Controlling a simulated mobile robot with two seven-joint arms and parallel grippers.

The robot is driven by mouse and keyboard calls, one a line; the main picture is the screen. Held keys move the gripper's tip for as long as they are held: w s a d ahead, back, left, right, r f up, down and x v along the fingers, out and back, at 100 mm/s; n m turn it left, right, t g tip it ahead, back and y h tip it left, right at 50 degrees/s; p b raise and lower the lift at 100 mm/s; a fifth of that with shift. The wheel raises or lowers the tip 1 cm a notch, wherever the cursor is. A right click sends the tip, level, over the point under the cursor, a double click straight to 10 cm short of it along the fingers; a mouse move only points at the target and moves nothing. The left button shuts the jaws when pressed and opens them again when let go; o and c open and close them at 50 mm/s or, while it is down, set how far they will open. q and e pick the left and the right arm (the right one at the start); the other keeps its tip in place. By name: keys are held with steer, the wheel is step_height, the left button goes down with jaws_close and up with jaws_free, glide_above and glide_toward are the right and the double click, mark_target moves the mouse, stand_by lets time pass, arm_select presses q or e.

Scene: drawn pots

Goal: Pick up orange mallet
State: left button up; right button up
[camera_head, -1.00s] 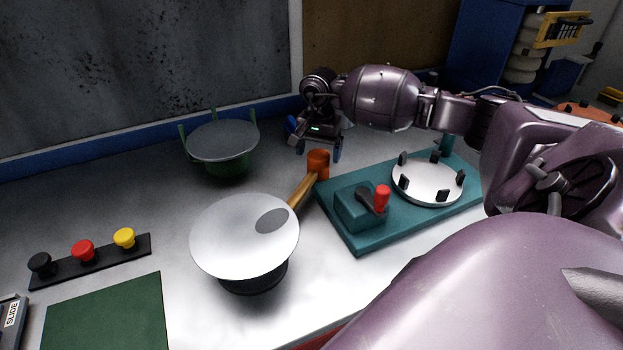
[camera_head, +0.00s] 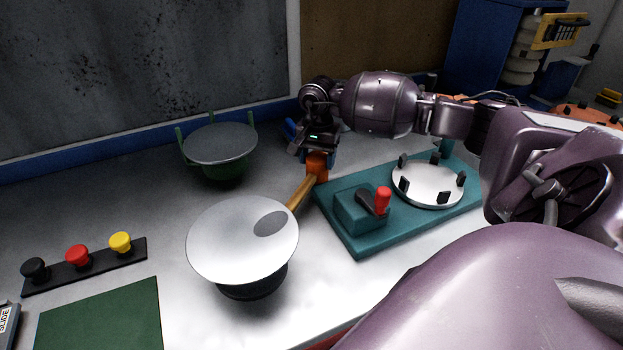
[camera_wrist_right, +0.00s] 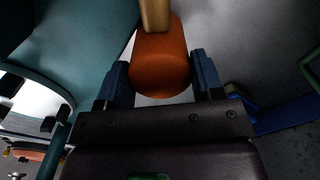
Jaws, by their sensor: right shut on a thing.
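The orange mallet has an orange head (camera_head: 316,165) and a wooden handle (camera_head: 301,192). It lies on the grey table, its handle running toward the white disc. My right gripper (camera_head: 318,162) is over the head from above, shut on it. In the right wrist view the mallet's head (camera_wrist_right: 160,68) sits between the two blue fingers (camera_wrist_right: 162,80), with the handle leading away at the top. Narrow gaps seem to show beside the head there. My left gripper is not in view.
A white disc (camera_head: 235,235) on a dark base stands left of the handle. A teal board (camera_head: 345,228) with a red-knobbed lever (camera_head: 383,200) lies close on the right. A green pot (camera_head: 222,150) stands behind left. Several coloured buttons (camera_head: 78,255) sit at far left.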

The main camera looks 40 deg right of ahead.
steer(key=shift+c, duration=0.8)
steer(key=shift+r+p, duration=0.55)
steer(key=shift+r, duration=1.5)
